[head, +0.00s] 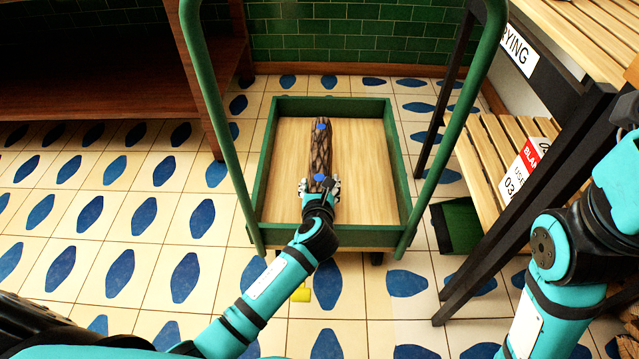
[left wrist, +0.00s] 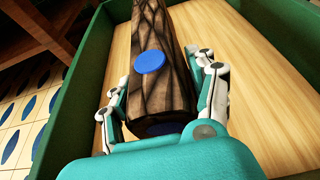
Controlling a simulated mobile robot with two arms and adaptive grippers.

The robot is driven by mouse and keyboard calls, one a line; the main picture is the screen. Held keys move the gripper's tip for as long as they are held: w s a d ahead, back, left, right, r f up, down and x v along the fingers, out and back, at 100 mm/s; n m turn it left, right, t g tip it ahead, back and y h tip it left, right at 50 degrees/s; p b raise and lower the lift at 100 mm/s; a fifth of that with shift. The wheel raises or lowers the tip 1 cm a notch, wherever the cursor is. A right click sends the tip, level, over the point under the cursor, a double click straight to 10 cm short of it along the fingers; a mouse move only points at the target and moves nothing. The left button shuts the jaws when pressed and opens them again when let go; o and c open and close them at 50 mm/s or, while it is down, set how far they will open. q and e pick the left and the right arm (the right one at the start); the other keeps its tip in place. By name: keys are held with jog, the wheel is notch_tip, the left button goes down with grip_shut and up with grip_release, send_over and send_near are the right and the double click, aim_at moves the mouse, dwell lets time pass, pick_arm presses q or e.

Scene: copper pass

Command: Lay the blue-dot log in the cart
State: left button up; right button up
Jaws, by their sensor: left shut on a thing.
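The blue-dot log (head: 324,151) is dark, bark-textured wood with blue dots on it. It is inside the green-walled cart (head: 408,190), over the pale wooden bed, lying lengthwise near the middle. My left gripper (head: 320,186) is shut on the log's near end. In the left wrist view the fingers (left wrist: 165,95) flank the log (left wrist: 158,25) on both sides, and a blue dot shows on top. I cannot tell whether the log's underside touches the bed. My right arm shows at the right, but its gripper is not in view.
The cart's green tubular handle (head: 212,115) rises on both sides of the bed. A slatted wooden rack (head: 490,160) with signs stands close at the right. A brown wooden shelf (head: 100,85) is at the back left. Tiled floor is open at the left.

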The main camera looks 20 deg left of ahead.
pick_arm(q)
jog(key=o, duration=1.7)
jog(key=shift+f, duration=0.15)
